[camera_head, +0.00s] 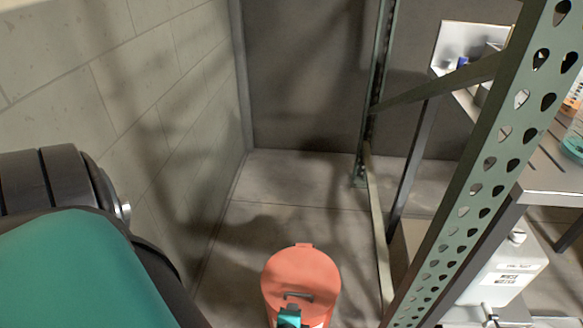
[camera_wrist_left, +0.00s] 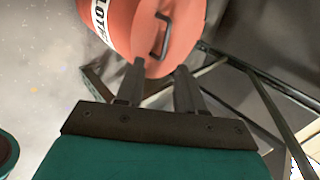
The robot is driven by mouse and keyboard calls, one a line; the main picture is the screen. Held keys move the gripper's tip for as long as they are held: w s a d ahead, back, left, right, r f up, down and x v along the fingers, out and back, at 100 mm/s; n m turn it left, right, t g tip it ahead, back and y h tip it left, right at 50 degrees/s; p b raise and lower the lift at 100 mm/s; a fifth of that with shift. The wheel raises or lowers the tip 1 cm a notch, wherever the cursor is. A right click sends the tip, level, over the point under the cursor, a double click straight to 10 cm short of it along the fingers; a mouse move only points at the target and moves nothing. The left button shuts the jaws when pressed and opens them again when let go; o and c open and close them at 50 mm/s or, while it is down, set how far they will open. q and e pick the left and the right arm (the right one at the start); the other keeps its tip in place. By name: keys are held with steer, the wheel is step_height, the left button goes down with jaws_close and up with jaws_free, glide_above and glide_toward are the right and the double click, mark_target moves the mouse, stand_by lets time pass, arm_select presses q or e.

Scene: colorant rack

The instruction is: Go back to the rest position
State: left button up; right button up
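My left gripper (camera_wrist_left: 160,68) shows in the left wrist view with its two dark fingers spread apart and nothing between them. An orange-red drum (camera_wrist_left: 182,22) with a dark handle on its lid is just beyond the fingertips. The handle is not between the fingers. In the head view the drum (camera_head: 300,270) stands on the floor at the bottom centre. A small teal part covers its lower front there, and the fingers cannot be made out. A large teal and black link of my left arm fills the lower left. My right gripper is not in view.
A block wall (camera_head: 130,80) runs along the left. A green perforated rack post (camera_head: 480,180) and its braces stand to the right. Behind the post are a metal shelf (camera_head: 550,180) and a white container (camera_head: 505,275). Bare floor (camera_head: 295,180) lies behind the drum.

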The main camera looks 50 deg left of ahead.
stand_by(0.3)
